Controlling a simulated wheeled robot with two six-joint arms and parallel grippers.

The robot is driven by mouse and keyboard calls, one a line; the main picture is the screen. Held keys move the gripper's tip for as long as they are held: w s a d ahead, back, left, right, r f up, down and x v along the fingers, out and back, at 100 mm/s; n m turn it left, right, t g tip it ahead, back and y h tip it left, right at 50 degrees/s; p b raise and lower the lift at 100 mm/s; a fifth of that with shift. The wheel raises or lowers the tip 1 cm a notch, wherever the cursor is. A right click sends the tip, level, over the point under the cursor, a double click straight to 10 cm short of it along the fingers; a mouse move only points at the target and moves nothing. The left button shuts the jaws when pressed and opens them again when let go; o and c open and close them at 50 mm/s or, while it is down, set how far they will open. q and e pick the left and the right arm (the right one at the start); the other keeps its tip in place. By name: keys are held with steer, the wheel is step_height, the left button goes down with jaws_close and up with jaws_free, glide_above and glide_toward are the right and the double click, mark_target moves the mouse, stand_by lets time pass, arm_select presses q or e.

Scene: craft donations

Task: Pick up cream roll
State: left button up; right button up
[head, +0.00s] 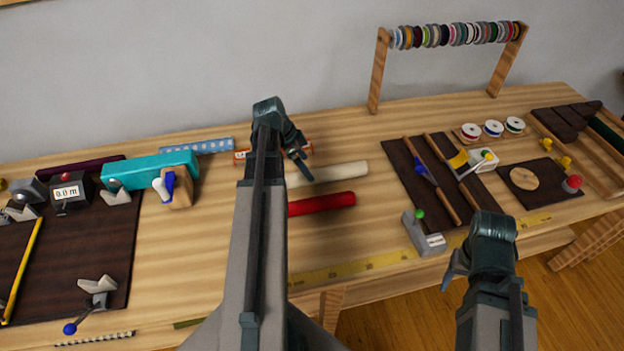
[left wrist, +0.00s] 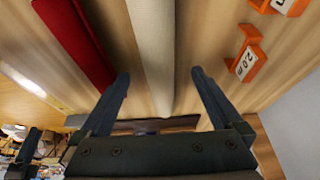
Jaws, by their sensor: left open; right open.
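The cream roll (head: 342,173) lies on the wooden table; its left part is hidden behind my left arm in the head view. In the left wrist view, the cream roll (left wrist: 152,45) runs lengthwise between the two spread fingers of my left gripper (left wrist: 159,82). My left gripper (head: 300,160) is open, above the roll's left part; I cannot tell how far its fingertips are from the table. My right gripper (head: 462,268) is open and empty, in front of the table edge at the right.
A red roll (head: 325,203) lies in front of the cream roll, close to it. An orange stand with a label (left wrist: 246,57) is on the other side. A dark mat with tools (head: 400,165) lies to the right, and a grey clamp device (head: 425,238) stands nearer the front edge.

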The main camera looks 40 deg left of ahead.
mark_target(311, 171)
arm_select(q)
steer(key=b+x, duration=0.4)
steer(key=x, duration=0.1)
steer(key=shift+f+b, duration=0.15)
steer(key=shift+b, duration=0.2)
steer(key=shift+c, duration=0.2)
jaws_close()
step_height(311, 171, up, 10)
steer(key=p, duration=1)
